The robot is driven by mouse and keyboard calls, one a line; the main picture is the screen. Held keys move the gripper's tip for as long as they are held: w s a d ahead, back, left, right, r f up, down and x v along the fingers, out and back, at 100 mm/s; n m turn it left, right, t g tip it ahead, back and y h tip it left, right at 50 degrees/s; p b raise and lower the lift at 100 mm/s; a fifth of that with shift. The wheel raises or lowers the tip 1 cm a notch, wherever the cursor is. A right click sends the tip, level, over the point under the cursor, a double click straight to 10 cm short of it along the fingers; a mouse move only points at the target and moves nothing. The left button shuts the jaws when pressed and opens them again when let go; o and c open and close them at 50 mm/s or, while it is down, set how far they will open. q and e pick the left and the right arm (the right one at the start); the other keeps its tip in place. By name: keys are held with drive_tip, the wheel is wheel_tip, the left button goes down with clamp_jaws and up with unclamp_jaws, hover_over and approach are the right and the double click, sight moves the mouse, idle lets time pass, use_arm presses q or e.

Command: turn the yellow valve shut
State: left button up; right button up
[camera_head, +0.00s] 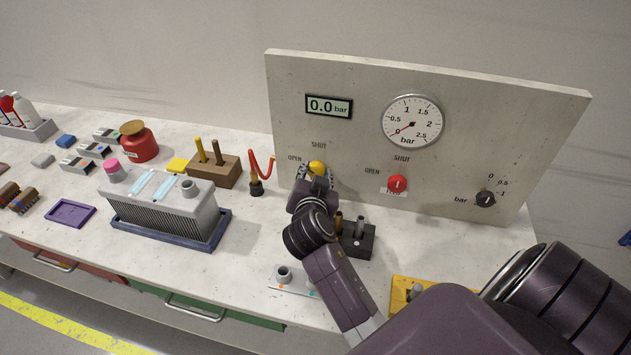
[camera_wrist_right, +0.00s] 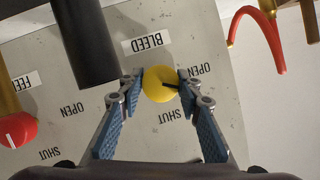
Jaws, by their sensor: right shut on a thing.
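The yellow valve (camera_head: 317,167) is a round knob low on the grey panel, with OPEN to its left and SHUT above it. My right gripper (camera_head: 316,176) is at the knob and hides part of it in the head view. The right wrist view, turned upside down, shows the yellow valve (camera_wrist_right: 158,90) between the two fingertips of my right gripper (camera_wrist_right: 160,79), which is shut on it. A dark mark on the knob points to the right there, towards the OPEN side. My left gripper is not in view.
The panel (camera_head: 340,75) carries a display at 0.0 bar, a dial gauge (camera_head: 412,120), a red valve (camera_head: 397,184) and a black knob (camera_head: 485,199). A dark block (camera_head: 360,242) stands close to my right arm. A red hooked tube (camera_head: 262,165) stands left of the yellow valve.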

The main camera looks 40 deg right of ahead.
drive_tip(key=shift+m+b, duration=0.5)
drive_tip(key=shift+b, duration=0.05)
drive_tip(key=o, duration=1.2)
drive_tip(key=shift+c, duration=0.2)
wheel_tip(320, 180, up, 10)
drive_tip(key=shift+r, duration=0.1)
